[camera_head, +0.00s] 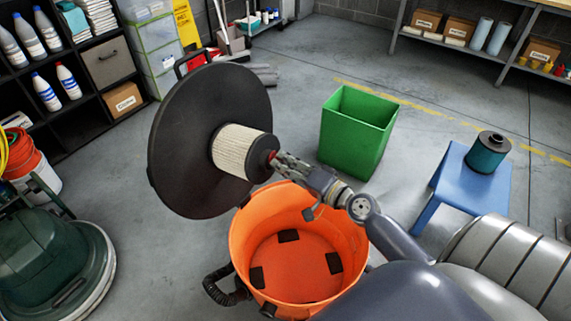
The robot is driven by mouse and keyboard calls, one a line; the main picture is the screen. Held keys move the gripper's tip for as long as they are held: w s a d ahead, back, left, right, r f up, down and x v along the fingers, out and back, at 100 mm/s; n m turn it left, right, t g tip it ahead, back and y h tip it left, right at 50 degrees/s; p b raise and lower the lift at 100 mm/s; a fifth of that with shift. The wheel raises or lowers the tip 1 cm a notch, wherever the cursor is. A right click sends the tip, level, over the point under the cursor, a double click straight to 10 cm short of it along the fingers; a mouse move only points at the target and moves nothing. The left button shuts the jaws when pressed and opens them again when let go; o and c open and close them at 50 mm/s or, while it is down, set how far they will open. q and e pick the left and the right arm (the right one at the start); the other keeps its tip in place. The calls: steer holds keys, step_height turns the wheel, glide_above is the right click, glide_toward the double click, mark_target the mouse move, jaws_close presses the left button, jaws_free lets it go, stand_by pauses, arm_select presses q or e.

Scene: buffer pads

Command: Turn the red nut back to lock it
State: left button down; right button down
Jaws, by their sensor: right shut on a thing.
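The red nut (271,155) shows as a small red patch at the end of a cream pleated filter (236,151). The filter sits on the underside of a large round black lid (178,120), which is tilted up on its side. My right gripper (277,160) comes in from the lower right and is shut on the red nut, hiding most of it. How far the nut is turned cannot be seen. My left gripper is not in view.
An open orange drum (240,245) with black pads inside stands below the lid. A green bin (355,135) stands behind it. A blue stool (455,170) at the right holds a dark teal filter (488,153). A green floor machine (45,255) is at the lower left.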

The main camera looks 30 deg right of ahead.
steer(key=c, duration=1.5)
jaws_free()
steer(key=shift+o, duration=0.2)
steer(key=v, duration=1.2)
